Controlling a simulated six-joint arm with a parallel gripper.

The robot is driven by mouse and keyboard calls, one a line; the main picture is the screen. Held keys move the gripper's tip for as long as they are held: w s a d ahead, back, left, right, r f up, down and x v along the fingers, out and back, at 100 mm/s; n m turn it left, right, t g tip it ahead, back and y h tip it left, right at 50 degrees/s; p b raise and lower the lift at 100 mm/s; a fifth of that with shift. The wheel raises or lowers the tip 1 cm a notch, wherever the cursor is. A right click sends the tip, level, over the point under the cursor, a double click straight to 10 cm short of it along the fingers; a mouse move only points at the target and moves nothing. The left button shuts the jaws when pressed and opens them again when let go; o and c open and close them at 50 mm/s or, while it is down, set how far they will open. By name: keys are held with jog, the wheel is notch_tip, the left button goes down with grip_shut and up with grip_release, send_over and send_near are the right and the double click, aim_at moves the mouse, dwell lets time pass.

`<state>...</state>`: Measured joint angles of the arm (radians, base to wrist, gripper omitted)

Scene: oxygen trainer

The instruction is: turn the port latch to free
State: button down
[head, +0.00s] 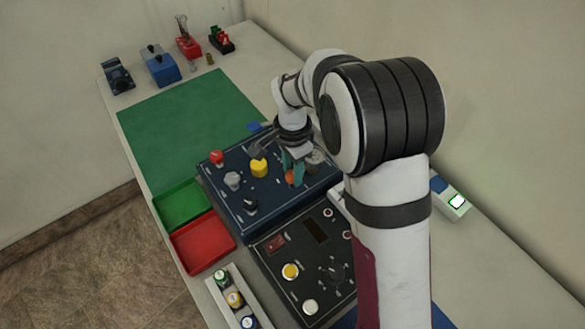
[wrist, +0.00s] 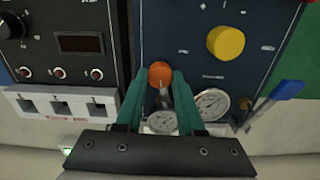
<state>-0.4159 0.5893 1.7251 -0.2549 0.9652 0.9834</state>
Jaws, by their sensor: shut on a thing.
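My gripper (wrist: 163,82) has its teal fingers closed on an orange knob (wrist: 160,70) on the dark blue panel (wrist: 185,62). A small pale pointer shows below the knob, between the fingers. In the head view my gripper (head: 292,163) reaches down to the panel's right part, and the orange knob (head: 290,178) shows just below the fingers. A lever with a blue handle (wrist: 287,90) stands at the panel's edge, apart from my gripper. No label readable here tells which part is the port latch, or its setting.
A yellow knob (wrist: 226,41) and a gauge (wrist: 211,104) sit close to my fingers; another gauge (wrist: 161,121) lies between them. A black control box (head: 305,262) adjoins the panel. Green (head: 182,205) and red (head: 203,244) trays are to the left. The green mat (head: 180,130) is clear.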

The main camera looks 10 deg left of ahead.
aim_at(292, 174)
jog(key=n, duration=0.6)
jog(key=shift+n, duration=0.4)
jog(key=n, duration=0.3)
jog(key=shift+n, duration=0.3)
jog(key=shift+w+n, duration=0.1)
jog(key=shift+n, duration=1.8)
jog(key=c, duration=0.5)
grip_release()
notch_tip(292, 174, up, 16)
jog(key=shift+f, duration=0.1)
